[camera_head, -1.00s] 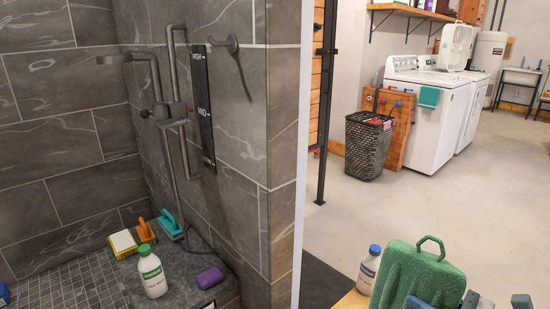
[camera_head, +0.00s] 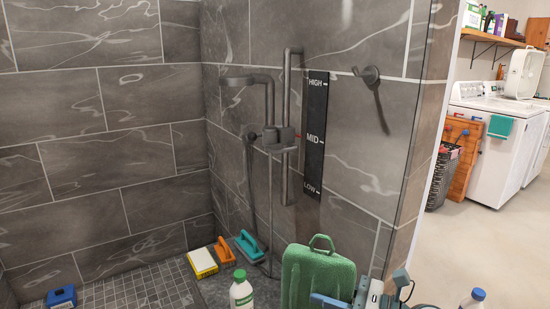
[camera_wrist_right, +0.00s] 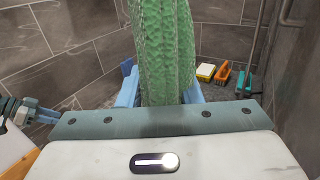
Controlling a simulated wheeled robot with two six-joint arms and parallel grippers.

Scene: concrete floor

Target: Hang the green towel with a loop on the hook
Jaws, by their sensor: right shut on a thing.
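The green towel (camera_head: 318,278) hangs folded and upright at the bottom centre of the head view, its loop (camera_head: 321,240) standing up at its top. My right gripper (camera_head: 338,300) is shut on the towel's lower part. In the right wrist view the towel (camera_wrist_right: 163,50) rises between the two blue fingers (camera_wrist_right: 160,92). The dark hook (camera_head: 368,74) is on the tiled wall, above and right of the towel, with nothing on it. The loop is well below the hook and apart from it. At the left of the wrist view is what looks like my left gripper (camera_wrist_right: 35,112); its jaws are unclear.
A shower head and rail (camera_head: 268,120) are on the wall left of the hook. On the ledge are a yellow sponge (camera_head: 202,263), an orange brush (camera_head: 224,252), a teal brush (camera_head: 248,246) and a white bottle (camera_head: 241,292). The wall around the hook is clear.

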